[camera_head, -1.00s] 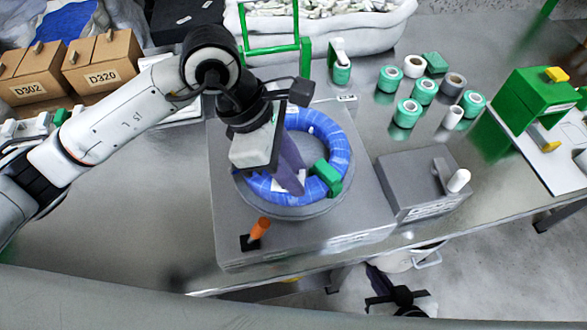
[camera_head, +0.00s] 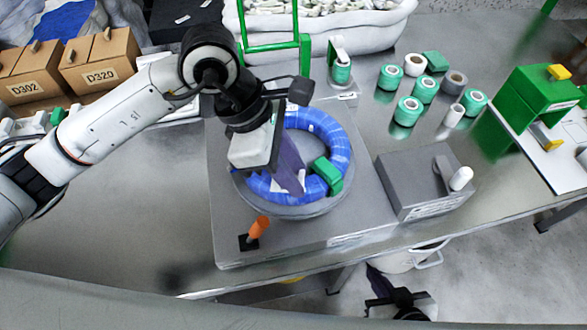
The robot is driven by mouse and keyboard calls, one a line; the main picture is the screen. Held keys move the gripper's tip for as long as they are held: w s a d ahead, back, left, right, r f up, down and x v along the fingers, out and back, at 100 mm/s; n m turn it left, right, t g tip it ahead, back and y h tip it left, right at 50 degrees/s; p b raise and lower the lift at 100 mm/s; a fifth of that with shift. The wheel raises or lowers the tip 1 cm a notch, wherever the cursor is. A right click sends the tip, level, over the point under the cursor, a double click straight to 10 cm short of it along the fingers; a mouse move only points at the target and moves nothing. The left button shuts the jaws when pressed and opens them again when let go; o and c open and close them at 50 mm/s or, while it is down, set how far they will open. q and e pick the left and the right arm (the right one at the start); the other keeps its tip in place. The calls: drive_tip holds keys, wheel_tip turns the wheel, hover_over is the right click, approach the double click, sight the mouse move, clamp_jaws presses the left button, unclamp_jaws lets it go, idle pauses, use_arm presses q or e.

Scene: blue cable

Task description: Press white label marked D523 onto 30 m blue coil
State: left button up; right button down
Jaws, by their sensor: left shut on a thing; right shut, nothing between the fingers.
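The blue coil (camera_head: 334,140) lies flat on a round grey turntable on a grey metal base. A green block-like piece (camera_head: 328,174) sits on the coil's right side. My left gripper (camera_head: 292,180) points down over the coil's near-middle part, its fingers shut on a small white piece, seemingly the label. The label is mostly hidden by the fingers, and no D523 marking can be read. I cannot tell whether it touches the coil. My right gripper (camera_head: 392,298) is low at the bottom, beyond the table's front edge, shut and empty.
An orange-handled lever (camera_head: 258,227) stands at the base's front left. A grey box (camera_head: 420,187) with a white-tipped handle is to the right. Several tape rolls (camera_head: 425,90) stand behind it. Boxes marked D302 (camera_head: 32,86) and D320 (camera_head: 100,75) are back left.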

use_arm(q)
drive_tip(key=shift+f+b, duration=0.2)
drive_tip(key=shift+b, duration=0.1)
idle(0.4)
drive_tip(key=o, duration=1.2)
drive_tip(key=shift+r, duration=0.1)
wheel_tip(320, 180, up, 7)
drive_tip(key=p, duration=0.3)
idle(0.5)
